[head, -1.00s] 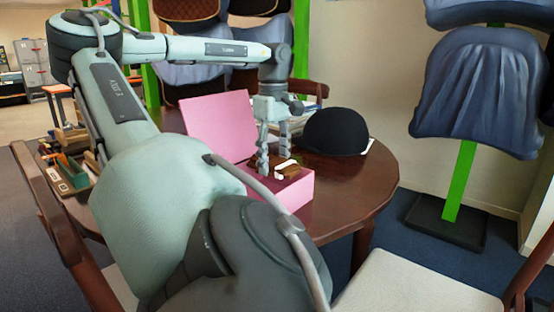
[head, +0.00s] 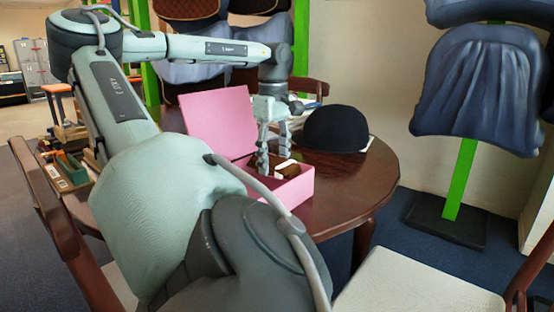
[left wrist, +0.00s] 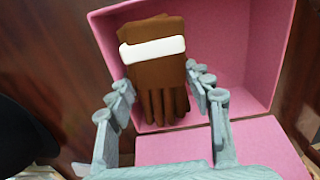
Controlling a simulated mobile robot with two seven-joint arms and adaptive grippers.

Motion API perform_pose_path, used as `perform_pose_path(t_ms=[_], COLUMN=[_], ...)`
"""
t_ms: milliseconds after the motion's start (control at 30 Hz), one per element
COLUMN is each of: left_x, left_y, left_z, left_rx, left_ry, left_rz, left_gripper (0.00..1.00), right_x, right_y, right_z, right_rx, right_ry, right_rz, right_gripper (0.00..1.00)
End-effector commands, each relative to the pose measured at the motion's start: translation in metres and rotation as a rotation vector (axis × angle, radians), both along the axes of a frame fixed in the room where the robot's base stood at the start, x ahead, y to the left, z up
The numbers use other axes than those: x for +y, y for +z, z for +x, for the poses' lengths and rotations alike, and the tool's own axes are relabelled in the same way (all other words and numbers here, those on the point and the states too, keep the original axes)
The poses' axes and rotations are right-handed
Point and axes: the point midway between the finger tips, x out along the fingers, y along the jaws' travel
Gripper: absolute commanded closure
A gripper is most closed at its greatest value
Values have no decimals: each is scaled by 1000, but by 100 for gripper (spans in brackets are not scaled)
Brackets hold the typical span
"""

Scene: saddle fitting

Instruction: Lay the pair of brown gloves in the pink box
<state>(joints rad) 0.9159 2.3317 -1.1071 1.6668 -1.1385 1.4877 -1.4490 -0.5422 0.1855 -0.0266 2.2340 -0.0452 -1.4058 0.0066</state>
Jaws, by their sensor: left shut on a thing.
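The pair of brown gloves (left wrist: 158,65) has a white band across it. My left gripper (left wrist: 163,88) is shut on the gloves, with its fingers on either side of them in the left wrist view. In the head view the gloves (head: 287,168) show only in part behind the fingers of my left gripper (head: 274,160). The pink box (head: 294,193) stands open on the table with its lid tilted up at the back. The gloves are at the box's opening; I cannot tell whether they touch its floor. My right gripper is not in view.
A black helmet (head: 336,130) sits on the round wooden table (head: 350,190), just right of the box. A wooden tray of small items (head: 68,165) is at the table's left. Chairs stand around the table, and a saddle stand (head: 460,190) is at the right.

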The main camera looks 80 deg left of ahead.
Motion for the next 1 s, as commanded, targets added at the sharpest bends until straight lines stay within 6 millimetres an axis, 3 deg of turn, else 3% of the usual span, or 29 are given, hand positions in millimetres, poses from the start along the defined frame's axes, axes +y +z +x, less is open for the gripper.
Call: perform_pose_path(t_ms=[1000], left_x=[0], left_y=[-6], left_z=[0], left_rx=[1], left_ry=[0], left_rz=[1], left_gripper=[78], right_x=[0], right_y=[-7], right_z=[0], right_rx=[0], right_ry=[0], right_rz=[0], right_gripper=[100])
